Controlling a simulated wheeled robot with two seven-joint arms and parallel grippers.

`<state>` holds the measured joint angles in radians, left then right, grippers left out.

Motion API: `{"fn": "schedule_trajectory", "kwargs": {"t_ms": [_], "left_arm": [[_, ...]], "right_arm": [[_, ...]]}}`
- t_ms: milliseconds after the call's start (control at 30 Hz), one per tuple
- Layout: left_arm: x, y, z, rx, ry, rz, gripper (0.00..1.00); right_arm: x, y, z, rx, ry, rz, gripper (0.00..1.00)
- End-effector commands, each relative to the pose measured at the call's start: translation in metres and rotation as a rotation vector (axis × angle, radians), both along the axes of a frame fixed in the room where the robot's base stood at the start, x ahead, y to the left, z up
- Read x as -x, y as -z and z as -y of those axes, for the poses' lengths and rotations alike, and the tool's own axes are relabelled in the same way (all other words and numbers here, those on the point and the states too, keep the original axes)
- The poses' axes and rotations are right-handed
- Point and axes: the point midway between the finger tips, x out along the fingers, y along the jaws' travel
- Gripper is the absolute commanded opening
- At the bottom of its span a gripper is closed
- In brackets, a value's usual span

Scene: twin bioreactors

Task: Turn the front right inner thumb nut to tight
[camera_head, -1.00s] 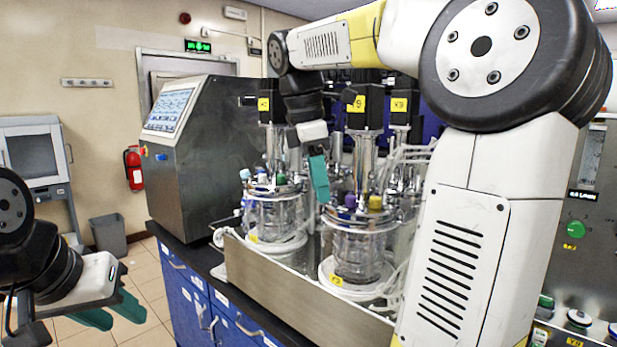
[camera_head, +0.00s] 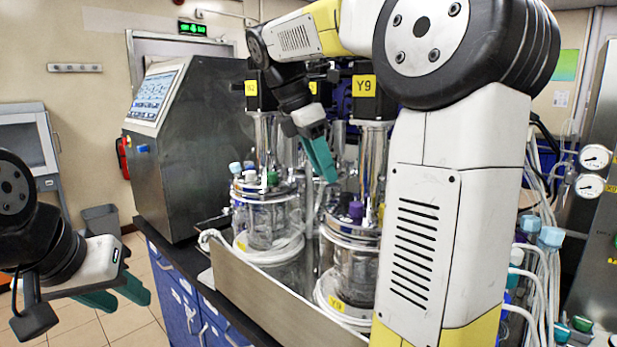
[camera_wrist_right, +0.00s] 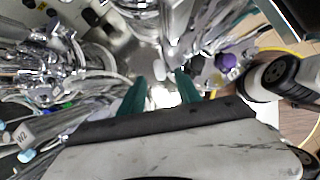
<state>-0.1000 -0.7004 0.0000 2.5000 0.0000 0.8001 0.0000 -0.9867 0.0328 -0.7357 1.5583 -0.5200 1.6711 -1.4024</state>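Two glass bioreactor vessels stand in a steel tray: the left vessel (camera_head: 268,225) and the right vessel (camera_head: 352,272), partly hidden by my right arm. The right vessel's steel lid carries a purple cap (camera_head: 356,211), also seen in the right wrist view (camera_wrist_right: 226,61). No thumb nut can be made out clearly. My right gripper (camera_head: 322,160) points down between the vessels' upper parts, above and left of the purple cap. In the right wrist view its fingers (camera_wrist_right: 162,92) are apart with shiny metal parts beyond. My left gripper (camera_head: 125,298) is open and empty at the lower left, away from the vessels.
A grey control cabinet (camera_head: 190,155) with a screen stands left of the vessels. The steel tray wall (camera_head: 270,305) runs along the bench front. Tubing and gauges (camera_head: 594,157) fill the right. Open floor (camera_head: 140,265) lies at the left.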

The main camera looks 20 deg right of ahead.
Motion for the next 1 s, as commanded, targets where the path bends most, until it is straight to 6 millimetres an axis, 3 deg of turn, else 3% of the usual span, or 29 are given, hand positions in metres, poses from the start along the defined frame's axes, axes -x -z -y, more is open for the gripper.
{"fn": "schedule_trajectory", "kwargs": {"t_ms": [200, 533, 733, 1000], "left_arm": [[0.0, 0.0, 0.0, 0.0, 0.0, 0.0, 0.36], [0.0, 0.0, 0.0, 0.0, 0.0, 0.0, 0.36], [0.0, 0.0, 0.0, 0.0, 0.0, 0.0, 0.36], [0.0, 0.0, 0.0, 0.0, 0.0, 0.0, 0.36]], "right_arm": [[0.0, 0.023, 0.01, 0.0, 0.0, -0.001, 0.4], [-0.001, 0.026, 0.011, 0.0, 0.0, 0.001, 0.4], [-0.001, 0.026, 0.011, 0.0, 0.001, 0.001, 0.01], [-0.001, 0.026, 0.011, 0.0, 0.007, 0.002, 0.0]]}}
